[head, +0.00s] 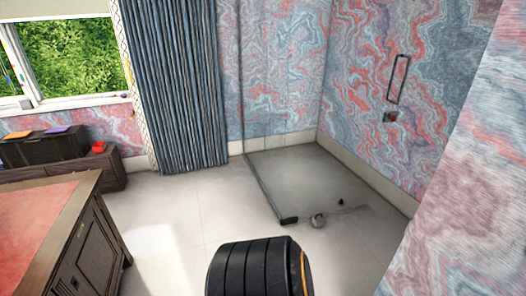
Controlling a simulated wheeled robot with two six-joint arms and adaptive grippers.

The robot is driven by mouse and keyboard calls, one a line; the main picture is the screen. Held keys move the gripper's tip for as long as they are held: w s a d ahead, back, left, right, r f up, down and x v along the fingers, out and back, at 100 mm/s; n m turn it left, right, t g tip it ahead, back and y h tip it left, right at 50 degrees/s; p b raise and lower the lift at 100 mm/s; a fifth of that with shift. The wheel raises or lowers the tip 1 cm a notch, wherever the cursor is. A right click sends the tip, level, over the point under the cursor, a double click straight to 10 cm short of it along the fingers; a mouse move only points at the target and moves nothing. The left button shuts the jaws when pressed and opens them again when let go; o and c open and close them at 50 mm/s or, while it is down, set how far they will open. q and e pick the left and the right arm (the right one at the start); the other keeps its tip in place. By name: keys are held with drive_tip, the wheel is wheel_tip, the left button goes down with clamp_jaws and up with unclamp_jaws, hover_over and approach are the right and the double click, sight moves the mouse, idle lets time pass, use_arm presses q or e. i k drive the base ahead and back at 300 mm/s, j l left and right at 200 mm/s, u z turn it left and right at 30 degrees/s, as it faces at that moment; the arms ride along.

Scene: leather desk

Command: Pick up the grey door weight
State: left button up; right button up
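A small, rounded grey object (318,220), which looks like the grey door weight, rests on the pale floor near the front corner of the glass panel. It is small in the view, so its details are unclear. A thin, dark, flat shape seems to extend from it to the right. Neither of my grippers is in the head view.
A black block (289,221) at the foot of the glass panel (262,187) lies just left of the grey object. A small dark knob (340,202) is behind it. A wooden desk (92,245) with a red top stands at left. Tiled floor (215,205) between is clear.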

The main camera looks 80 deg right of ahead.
sight(318, 220)
drive_tip(key=z, duration=3.4)
drive_tip(key=i+j+z, duration=0.25)
drive_tip(key=i+j, duration=0.95)
drive_tip(key=i, duration=0.15)
